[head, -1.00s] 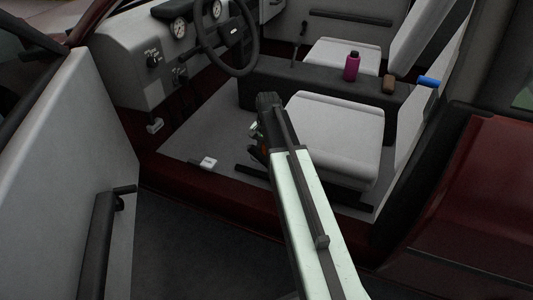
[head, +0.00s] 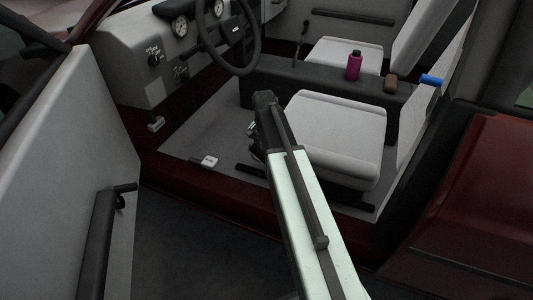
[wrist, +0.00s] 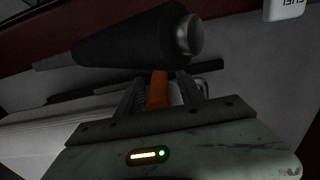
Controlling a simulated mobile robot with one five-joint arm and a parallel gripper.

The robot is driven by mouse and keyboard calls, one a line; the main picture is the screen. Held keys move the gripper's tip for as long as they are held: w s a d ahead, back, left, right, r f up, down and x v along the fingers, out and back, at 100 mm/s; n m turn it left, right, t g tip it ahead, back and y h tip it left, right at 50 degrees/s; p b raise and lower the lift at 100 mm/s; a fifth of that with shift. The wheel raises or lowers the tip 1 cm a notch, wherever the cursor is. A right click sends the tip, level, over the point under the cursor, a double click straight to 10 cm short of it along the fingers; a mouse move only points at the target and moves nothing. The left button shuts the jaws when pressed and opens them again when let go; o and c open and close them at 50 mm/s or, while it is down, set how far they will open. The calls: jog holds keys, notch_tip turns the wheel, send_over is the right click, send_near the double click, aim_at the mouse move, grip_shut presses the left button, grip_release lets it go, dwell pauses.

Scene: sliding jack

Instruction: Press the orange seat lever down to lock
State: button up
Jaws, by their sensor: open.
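The orange seat lever (wrist: 157,92) shows in the wrist view as a short upright orange bar. My gripper (wrist: 160,77) is open, with one dark finger on each side of the lever. Whether either finger touches it I cannot tell. In the head view my arm reaches over the sill to the left side of the near grey seat (head: 338,125). There, the lever is hidden and the fingers cannot be made out clearly.
A dark tapered object with a silver end (wrist: 188,36) lies just beyond the fingers in the wrist view. A small white box (head: 208,161) sits on the floor. The steering wheel (head: 238,35) is further back; the open door (head: 70,150) stands at left.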

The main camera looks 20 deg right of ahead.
notch_tip(320, 180, up, 8)
jog(key=p, duration=0.7)
jog(key=shift+a+f, duration=0.1)
jog(key=shift+f, duration=0.1)
